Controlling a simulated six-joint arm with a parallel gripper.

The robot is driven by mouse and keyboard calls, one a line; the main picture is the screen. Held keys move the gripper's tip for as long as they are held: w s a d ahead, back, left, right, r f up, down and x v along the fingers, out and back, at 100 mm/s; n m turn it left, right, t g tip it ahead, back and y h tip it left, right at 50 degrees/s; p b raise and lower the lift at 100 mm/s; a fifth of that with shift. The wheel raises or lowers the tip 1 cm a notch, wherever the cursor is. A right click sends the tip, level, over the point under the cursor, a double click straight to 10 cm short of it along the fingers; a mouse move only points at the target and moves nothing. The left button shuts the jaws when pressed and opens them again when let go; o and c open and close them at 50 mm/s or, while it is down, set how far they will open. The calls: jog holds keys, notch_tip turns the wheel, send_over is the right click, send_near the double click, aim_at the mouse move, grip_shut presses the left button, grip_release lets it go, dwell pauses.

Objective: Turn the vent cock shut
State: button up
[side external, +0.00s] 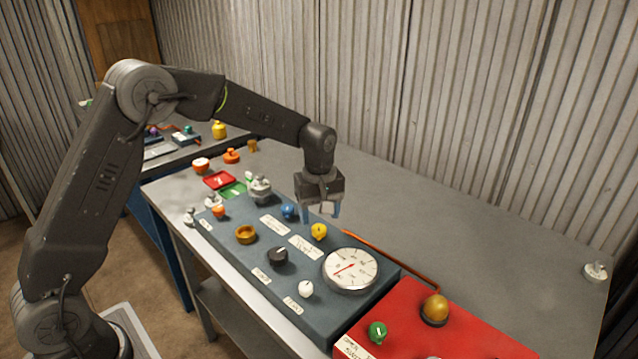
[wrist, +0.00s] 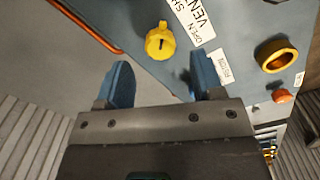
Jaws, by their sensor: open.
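The vent cock is a small yellow knob (side external: 319,231) on the blue-grey panel (side external: 227,252), by a white label. In the wrist view the yellow knob (wrist: 160,41) sits just beyond my fingertips, beside a label (wrist: 193,18) that reads VENT, OPEN and partly SHUT. A dark pointer mark shows on it. My gripper (side external: 321,213) is open and empty above the panel's back edge. In the wrist view its two blue fingers (wrist: 161,62) are spread apart, with the knob ahead of the gap and not between them.
A blue knob (side external: 289,211), a black knob (side external: 278,257), a white knob (side external: 306,289) and a round gauge (side external: 350,268) share the panel. A copper pipe (side external: 390,255) runs behind it. A red panel (side external: 400,316) adjoins at right. The grey bench behind is mostly clear.

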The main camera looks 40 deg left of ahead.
aim_at(318, 228)
notch_tip(318, 228, up, 10)
dwell(0.3)
jog(key=s+d+r+m+t, duration=0.1)
jog(key=s+r+m+t, duration=0.2)
jog(key=s, duration=0.5)
jog(key=s+r+m, duration=0.4)
jog(key=s+r, duration=0.1)
jog(key=s, duration=0.2)
jog(key=s+f+m+t, duration=0.2)
jog(key=s+m, duration=0.3)
jog(key=s, duration=0.8)
jog(key=shift+s+d+f+m+t, duration=0.35)
jog(key=shift+d+f+m, duration=0.1)
jog(key=shift+f, duration=0.3)
